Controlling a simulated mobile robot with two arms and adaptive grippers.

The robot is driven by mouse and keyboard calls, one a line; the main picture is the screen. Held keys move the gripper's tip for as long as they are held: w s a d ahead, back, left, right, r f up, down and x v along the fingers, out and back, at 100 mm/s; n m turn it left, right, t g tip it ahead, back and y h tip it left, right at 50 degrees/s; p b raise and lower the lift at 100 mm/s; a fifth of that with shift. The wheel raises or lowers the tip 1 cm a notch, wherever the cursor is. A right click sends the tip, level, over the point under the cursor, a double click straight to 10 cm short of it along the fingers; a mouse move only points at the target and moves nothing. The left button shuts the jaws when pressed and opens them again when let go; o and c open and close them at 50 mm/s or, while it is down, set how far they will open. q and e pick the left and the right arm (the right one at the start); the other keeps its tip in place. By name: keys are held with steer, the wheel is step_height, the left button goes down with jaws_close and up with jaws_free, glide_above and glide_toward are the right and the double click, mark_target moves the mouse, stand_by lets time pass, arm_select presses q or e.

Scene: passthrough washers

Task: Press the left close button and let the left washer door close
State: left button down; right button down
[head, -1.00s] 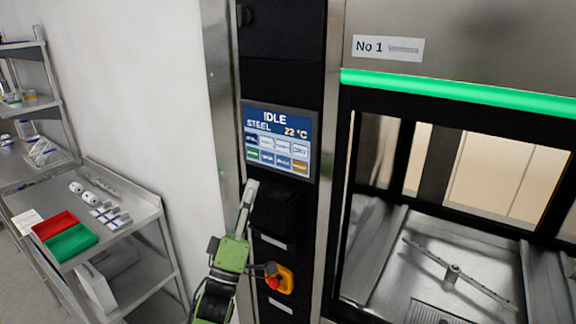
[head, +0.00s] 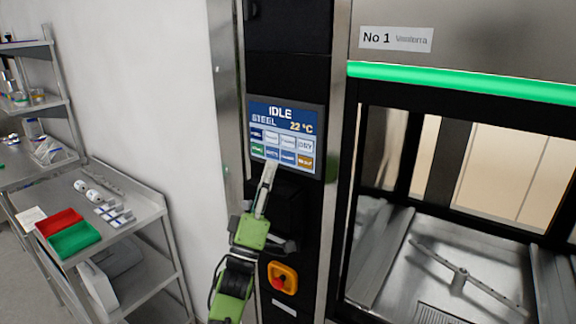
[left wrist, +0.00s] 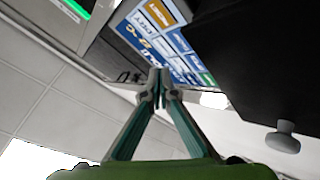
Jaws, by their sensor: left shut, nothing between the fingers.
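The washer's control screen (head: 285,135) shows "IDLE", "STEEL" and "22 °C" above two rows of small buttons, one green and one orange. It also shows in the left wrist view (left wrist: 150,40). My left gripper (head: 269,166) is shut and empty, its tips at the lower edge of the screen, below the bottom button row. I cannot tell whether the tips touch it. The washer marked "No 1" (head: 395,39) stands open at the right, with its chamber (head: 430,265) and a spray arm in plain view. My right gripper is not in view.
A red and yellow emergency stop knob (head: 281,278) sits on the dark panel below the screen. A black box-like part juts out under the screen, beside my gripper. A steel cart (head: 150,212) with red and green trays (head: 74,241) stands at the left.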

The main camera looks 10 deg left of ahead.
mark_target(288, 157)
arm_select(q)
steer(key=shift+w+d+f+b, duration=0.1)
steer(key=shift+w+d+b, duration=0.15)
steer(key=shift+w, duration=0.3)
steer(key=shift+w+d+f+b, duration=0.1)
steer(key=shift+w+b, duration=0.2)
steer(key=shift+w, duration=0.2)
steer(key=shift+w+d+r+b, duration=0.25)
steer(key=shift+w+b, duration=0.1)
steer(key=shift+w, duration=0.25)
steer(key=shift+w, duration=0.1)
steer(key=shift+w+d+b, duration=0.15)
steer(key=shift+w+b, duration=0.1)
steer(key=shift+b, duration=0.05)
steer(key=shift+w+d+r+b, duration=0.15)
steer(key=shift+w+b, duration=0.05)
steer(key=shift+b, duration=0.15)
stand_by(1.4)
